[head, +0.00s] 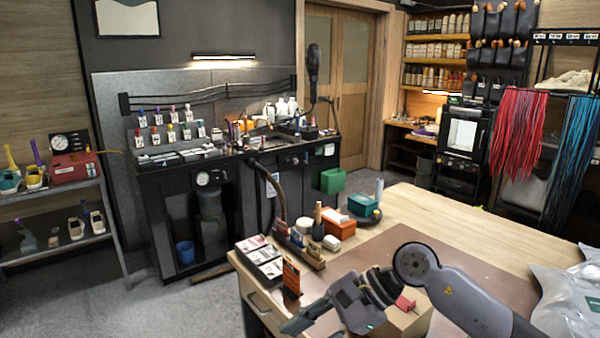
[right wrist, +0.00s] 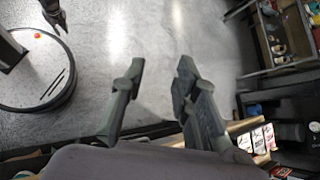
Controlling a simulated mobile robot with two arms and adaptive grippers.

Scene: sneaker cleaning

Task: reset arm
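My right arm enters the head view from the lower right, and its gripper (head: 312,318) is over the near left corner of the wooden workbench (head: 440,214). In the right wrist view the right gripper (right wrist: 161,72) has its two fingers apart, with only grey floor seen between them. It holds nothing. My left gripper is outside the head view. A dark gripper-like shape (right wrist: 54,14) at the top left of the right wrist view appears to be my left gripper; its opening is too small to read.
A cardboard box (head: 408,322) lies under the arm. Clear plastic bags (head: 568,300) lie at right. The bench's far middle is clear.

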